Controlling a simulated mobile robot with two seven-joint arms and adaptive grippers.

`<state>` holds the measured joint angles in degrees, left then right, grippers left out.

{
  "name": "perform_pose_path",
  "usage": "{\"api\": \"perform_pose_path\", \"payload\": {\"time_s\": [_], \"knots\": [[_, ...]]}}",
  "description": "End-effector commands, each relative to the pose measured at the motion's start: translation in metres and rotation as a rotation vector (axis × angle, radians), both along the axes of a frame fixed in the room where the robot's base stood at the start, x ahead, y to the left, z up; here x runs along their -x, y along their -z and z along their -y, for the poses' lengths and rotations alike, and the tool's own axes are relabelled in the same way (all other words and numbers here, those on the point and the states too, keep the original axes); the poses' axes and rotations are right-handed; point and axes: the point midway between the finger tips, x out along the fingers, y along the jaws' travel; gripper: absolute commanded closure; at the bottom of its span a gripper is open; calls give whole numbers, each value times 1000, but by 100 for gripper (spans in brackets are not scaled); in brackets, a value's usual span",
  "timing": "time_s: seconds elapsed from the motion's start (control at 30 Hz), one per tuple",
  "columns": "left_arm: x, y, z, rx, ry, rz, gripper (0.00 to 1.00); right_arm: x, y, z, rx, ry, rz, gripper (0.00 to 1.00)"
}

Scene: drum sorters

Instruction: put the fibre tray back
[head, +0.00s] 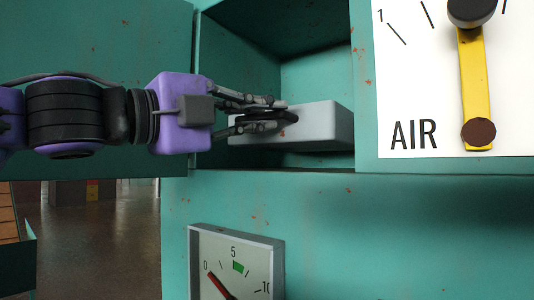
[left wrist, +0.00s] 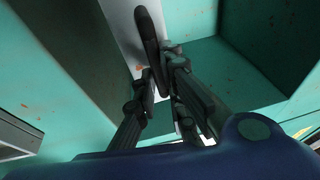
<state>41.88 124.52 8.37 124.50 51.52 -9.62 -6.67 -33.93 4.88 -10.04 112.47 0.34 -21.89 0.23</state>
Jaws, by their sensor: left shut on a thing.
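The fibre tray (head: 325,122) is a light grey box with rounded edges. It sits inside the square opening of the green machine, low down, with its right end near the opening's right edge. A dark handle is on its front; in the left wrist view the handle (left wrist: 147,30) crosses the pale tray face (left wrist: 122,22). My left gripper (head: 274,115) reaches in from the left and is shut on the handle; its fingers also show in the left wrist view (left wrist: 160,72). The fingers hide part of the tray front. My right gripper is not in view.
The green opening (head: 315,75) has free room above the tray. To its right is a white AIR dial plate (head: 405,90) with a yellow lever (head: 474,85). Below is a square gauge (head: 237,250) with a red needle. Open floor (head: 100,240) shows at lower left.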

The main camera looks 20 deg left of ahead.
Motion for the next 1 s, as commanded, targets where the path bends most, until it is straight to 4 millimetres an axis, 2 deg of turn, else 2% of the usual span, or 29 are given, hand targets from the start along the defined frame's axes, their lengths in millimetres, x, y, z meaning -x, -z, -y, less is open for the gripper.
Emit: {"api": "perform_pose_path", "payload": {"time_s": [0.33, 0.63, 0.67, 0.8, 1.0], "knots": [[2, 36, 0, 1, 3, 5, 100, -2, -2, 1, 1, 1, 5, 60], [1, 44, 0, -2, -1, 5, 100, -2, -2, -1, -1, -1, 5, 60], [1, 45, 0, -2, -1, 2, 87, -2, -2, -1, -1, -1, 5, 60], [1, 44, 0, -2, -1, 2, 71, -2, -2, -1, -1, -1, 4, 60], [1, 44, 0, -2, -1, 2, 71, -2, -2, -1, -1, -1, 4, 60]]}}
